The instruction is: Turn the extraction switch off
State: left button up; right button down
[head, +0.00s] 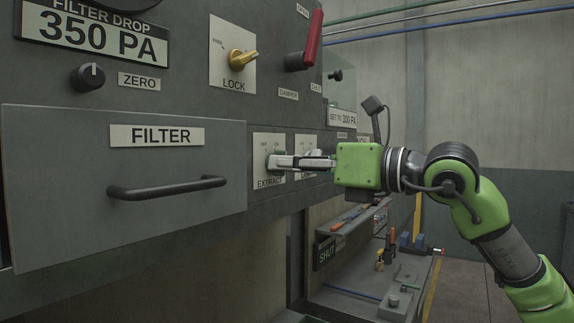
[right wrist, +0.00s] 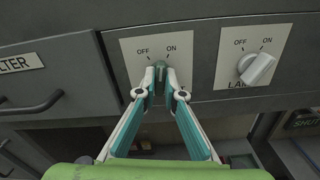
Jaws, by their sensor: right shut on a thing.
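The extraction switch (right wrist: 161,66) is a small knob on a pale plate marked OFF at left and ON at right, in the right wrist view. In the head view its plate (head: 262,142) reads EXTRACT and sits right of the filter drawer. My right gripper (right wrist: 161,77) is shut on the knob, with one fingertip on each side. It also shows in the head view (head: 276,162), reaching in from the right. The fingers hide much of the knob, so I cannot tell which mark it points to. My left gripper is not in view.
A white lamp knob (right wrist: 257,68) on a similar plate is close to the right. The filter drawer (head: 60,190) with its black handle (head: 168,188) is at left. Above are the yellow lock key (head: 242,60) and red damper lever (head: 314,40). A cluttered shelf (head: 345,232) lies below.

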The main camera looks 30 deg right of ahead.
jog(key=shift+n, duration=3.9)
jog(key=c, duration=2.1)
grip_release()
jog(key=shift+c, duration=0.2)
jog(key=shift+d, duration=0.1)
